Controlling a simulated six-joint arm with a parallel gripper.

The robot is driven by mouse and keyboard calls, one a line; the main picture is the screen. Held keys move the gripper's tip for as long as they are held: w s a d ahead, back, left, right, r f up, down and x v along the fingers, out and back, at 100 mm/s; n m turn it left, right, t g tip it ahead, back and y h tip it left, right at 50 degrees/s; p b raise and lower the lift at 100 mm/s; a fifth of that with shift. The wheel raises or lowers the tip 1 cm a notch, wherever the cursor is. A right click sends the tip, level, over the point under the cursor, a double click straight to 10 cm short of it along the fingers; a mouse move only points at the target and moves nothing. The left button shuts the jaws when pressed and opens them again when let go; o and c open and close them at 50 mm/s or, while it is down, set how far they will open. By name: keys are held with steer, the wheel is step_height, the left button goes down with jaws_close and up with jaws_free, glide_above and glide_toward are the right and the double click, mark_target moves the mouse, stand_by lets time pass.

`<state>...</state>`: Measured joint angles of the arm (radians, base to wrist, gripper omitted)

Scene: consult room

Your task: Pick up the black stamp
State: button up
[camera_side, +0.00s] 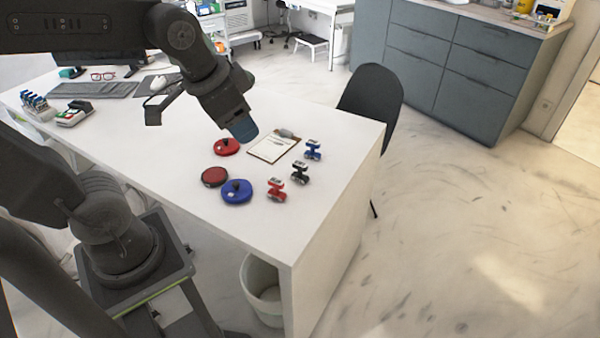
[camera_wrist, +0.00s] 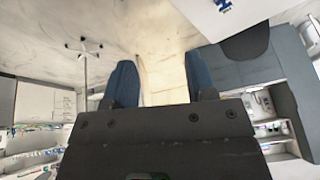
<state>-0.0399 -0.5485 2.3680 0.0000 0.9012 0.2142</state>
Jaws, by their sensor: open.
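The black stamp (camera_side: 300,172) stands on the white desk near its right end, in the side view. It is between a red stamp (camera_side: 276,189) in front and a blue stamp (camera_side: 312,150) behind. My gripper (camera_side: 243,130) is above the desk, left of the black stamp and apart from it. In the wrist view my gripper (camera_wrist: 160,85) shows two blue fingers spread wide with nothing between them. The black stamp does not show in the wrist view. A bit of blue (camera_wrist: 224,5) shows on the desk at that view's top edge.
Left of the stamps lie a blue round pad (camera_side: 236,192), a dark red round pad (camera_side: 214,177) and a red round pad (camera_side: 226,147). A clipboard (camera_side: 273,149) with paper lies behind. A dark chair (camera_side: 372,97) stands past the desk's right edge. The desk's front right corner is clear.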

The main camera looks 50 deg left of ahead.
steer(key=w+a+f+m+g, duration=0.2)
steer(key=w+a+m, duration=0.15)
steer(key=w, duration=0.55)
steer(key=m+g, duration=0.3)
steer(key=m, duration=0.5)
glide_above(301, 163)
steer(key=d, duration=0.1)
step_height(301, 163, down, 16)
step_height(301, 163, down, 9)
steer(key=shift+w+r, duration=0.15)
steer(key=shift+a+f, duration=0.2)
steer(key=shift+f, duration=1.25)
steer(key=shift+a+f, duration=0.2)
steer(key=shift+f, duration=1.2)
steer(key=shift+c, duration=0.3)
steer(key=c, duration=0.8)
steer(key=shift+c, duration=0.2)
